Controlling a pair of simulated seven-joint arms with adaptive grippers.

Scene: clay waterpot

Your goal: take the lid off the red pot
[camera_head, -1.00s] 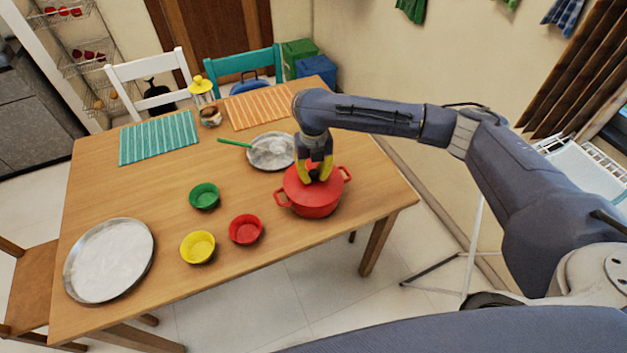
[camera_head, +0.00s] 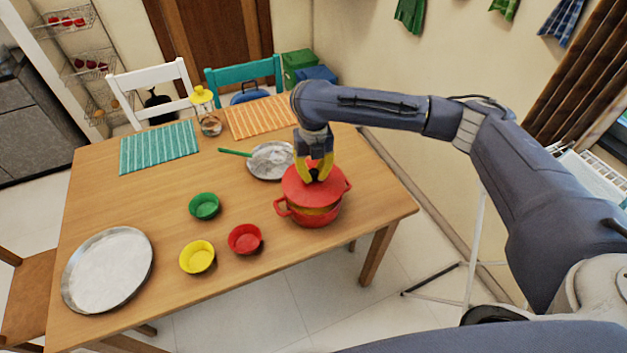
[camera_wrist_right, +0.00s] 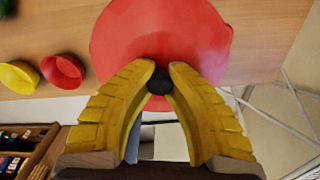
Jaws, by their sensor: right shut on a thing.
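The red pot (camera_head: 308,217) stands near the right end of the wooden table, and something yellow shows inside it below the lid. The red lid (camera_head: 305,191) is raised a little above the pot's rim, with a gap at the front. My right gripper (camera_head: 314,176) is above the pot with its yellow fingers shut on the lid's dark knob. In the right wrist view the fingers close on the black knob (camera_wrist_right: 160,82) and the lid (camera_wrist_right: 155,35) spreads behind it. The lid hides most of the pot's inside. My left gripper is not in view.
A red bowl (camera_head: 245,239), yellow bowl (camera_head: 198,257) and green bowl (camera_head: 204,206) stand left of the pot. A plate with a green-handled utensil (camera_head: 236,153) lies behind it. A large metal tray (camera_head: 108,270) lies at the far left. The table's middle is clear.

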